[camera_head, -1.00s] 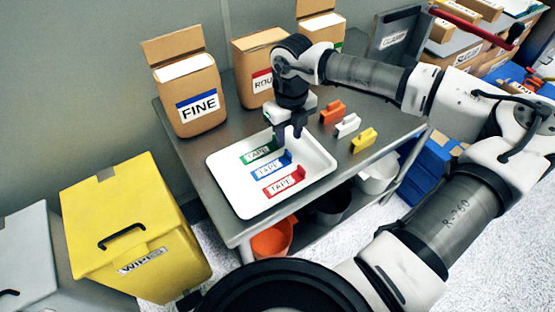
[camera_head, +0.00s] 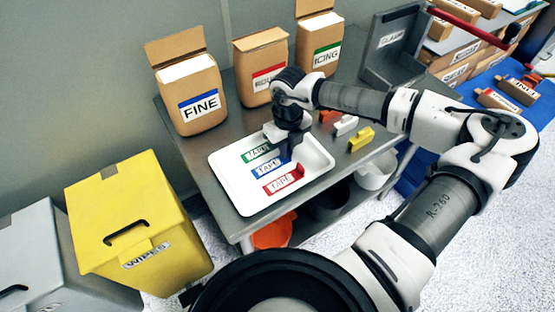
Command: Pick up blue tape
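The blue tape (camera_head: 267,168) lies in the white tray (camera_head: 236,195), between the green tape (camera_head: 258,153) above it and the red tape (camera_head: 282,181) below it. Each has a white label reading TAPE. My gripper (camera_head: 289,153) points down over the tray at the right end of the blue tape and hides that end. The fingers are dark and small here, so I cannot tell whether they are open, or whether they touch the tape.
Orange, white (camera_head: 345,125) and yellow (camera_head: 361,139) clips lie right of the tray. Boxes labelled FINE (camera_head: 188,97), partly hidden red-label (camera_head: 264,70) and ICING (camera_head: 319,45) stand behind. A yellow WIPES bin (camera_head: 130,215) stands at front left.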

